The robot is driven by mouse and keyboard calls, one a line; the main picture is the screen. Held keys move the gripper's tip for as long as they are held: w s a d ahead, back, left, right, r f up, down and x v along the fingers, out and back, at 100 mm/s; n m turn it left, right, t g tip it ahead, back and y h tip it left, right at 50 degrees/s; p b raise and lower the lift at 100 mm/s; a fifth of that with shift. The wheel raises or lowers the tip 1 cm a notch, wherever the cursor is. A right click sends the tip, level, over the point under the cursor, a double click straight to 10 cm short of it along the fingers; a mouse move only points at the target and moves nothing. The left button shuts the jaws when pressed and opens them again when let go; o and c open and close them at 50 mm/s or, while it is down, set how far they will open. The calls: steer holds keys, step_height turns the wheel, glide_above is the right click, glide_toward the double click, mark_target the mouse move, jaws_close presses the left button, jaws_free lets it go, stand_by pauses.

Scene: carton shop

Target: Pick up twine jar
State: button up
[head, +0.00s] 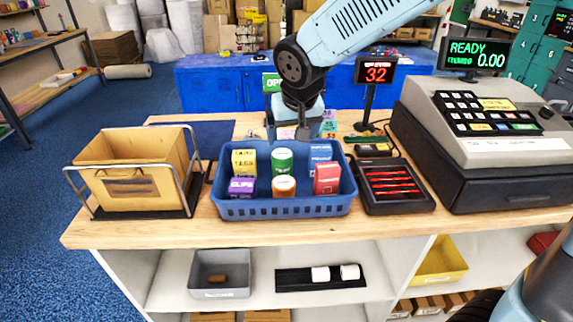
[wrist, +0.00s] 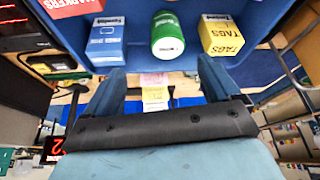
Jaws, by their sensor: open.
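A blue basket (head: 285,208) on the counter holds several small goods. Two round jars stand in its middle column: a green one (head: 282,161) at the back and an orange-brown one with a pale lid (head: 284,187) at the front. I cannot read either label, so I cannot tell which is the twine jar. The green jar also shows in the wrist view (wrist: 167,35), with a white end. My gripper (wrist: 158,78) is open and empty. In the head view it hangs behind the basket, its fingertips not clear. In the wrist view the green jar appears beyond the gap between the fingers.
A yellow tags box (head: 244,162), purple clips box (head: 242,188), blue box (head: 320,158) and red markers box (head: 327,178) crowd the jars. A wire-framed carton (head: 130,175) stands left. A black tray (head: 395,185) and cash register (head: 490,130) stand right.

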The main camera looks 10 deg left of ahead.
mark_target(284, 156)
steer(key=x, duration=0.6)
steer(key=a+x, duration=0.1)
steer(key=x, duration=0.2)
steer(key=shift+s, duration=0.2)
steer(key=shift+x, duration=2.65)
steer(key=shift+w+a+r, duration=0.1)
steer(key=shift+w, duration=0.05)
steer(key=c, duration=1.2)
steer(key=shift+o, duration=0.2)
